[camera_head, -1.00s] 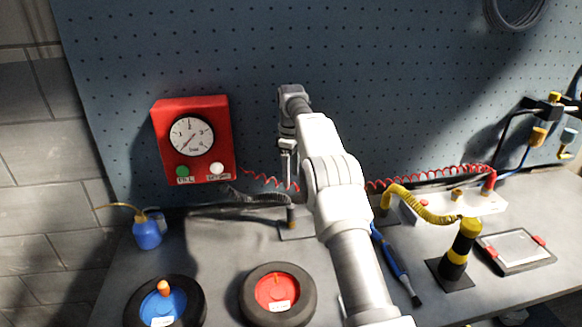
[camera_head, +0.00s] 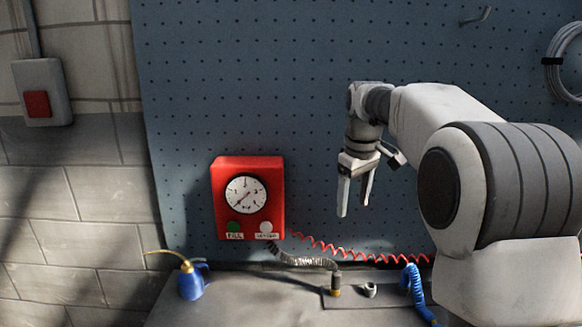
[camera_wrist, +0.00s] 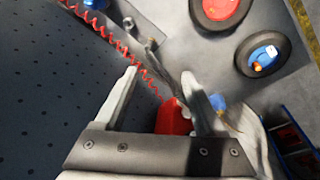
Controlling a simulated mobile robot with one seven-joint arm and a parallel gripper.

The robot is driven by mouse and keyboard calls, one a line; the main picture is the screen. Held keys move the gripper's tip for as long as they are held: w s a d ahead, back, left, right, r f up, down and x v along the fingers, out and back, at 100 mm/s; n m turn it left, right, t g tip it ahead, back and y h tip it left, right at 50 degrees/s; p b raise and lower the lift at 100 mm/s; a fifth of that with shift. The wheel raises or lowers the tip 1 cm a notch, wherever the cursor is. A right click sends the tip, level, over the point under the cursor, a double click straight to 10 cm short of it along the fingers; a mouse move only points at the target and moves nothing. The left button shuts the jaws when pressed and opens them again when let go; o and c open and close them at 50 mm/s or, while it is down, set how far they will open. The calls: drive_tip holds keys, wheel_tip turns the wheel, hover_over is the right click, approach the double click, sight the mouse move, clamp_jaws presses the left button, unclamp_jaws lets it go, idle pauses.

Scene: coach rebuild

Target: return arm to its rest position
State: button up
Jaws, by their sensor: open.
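My gripper (camera_head: 354,210) hangs open and empty in the head view, fingers pointing down, in front of the blue pegboard. It is up and to the right of the red gauge box (camera_head: 274,215) and apart from it. My arm is bent, with its large joint at the right of the head view. In the wrist view the two fingers of my gripper (camera_wrist: 160,85) are spread with nothing held between them. The red box (camera_wrist: 172,118) shows partly between the fingers, farther off; its lower part is hidden by the gripper body.
The workbench (camera_head: 250,300) lies below, with a blue oil can (camera_head: 191,282), a grey hose (camera_head: 305,261) and a red coiled hose (camera_head: 350,254). Two wheels, one red-centred (camera_wrist: 220,8) and one blue-centred (camera_wrist: 262,55), lie on the bench. A wall switch (camera_head: 40,92) is at left.

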drive_tip(key=s+m+t, duration=0.3)
drive_tip(key=s+m, duration=0.2)
drive_tip(key=s, duration=1.9)
drive_tip(key=s+f+m, duration=0.2)
drive_tip(key=s+f, duration=0.3)
drive_tip(key=s, duration=0.3)
drive_tip(key=shift+s+d+f, duration=0.15)
drive_tip(key=shift+f, duration=0.05)
drive_tip(key=shift+d, duration=0.1)
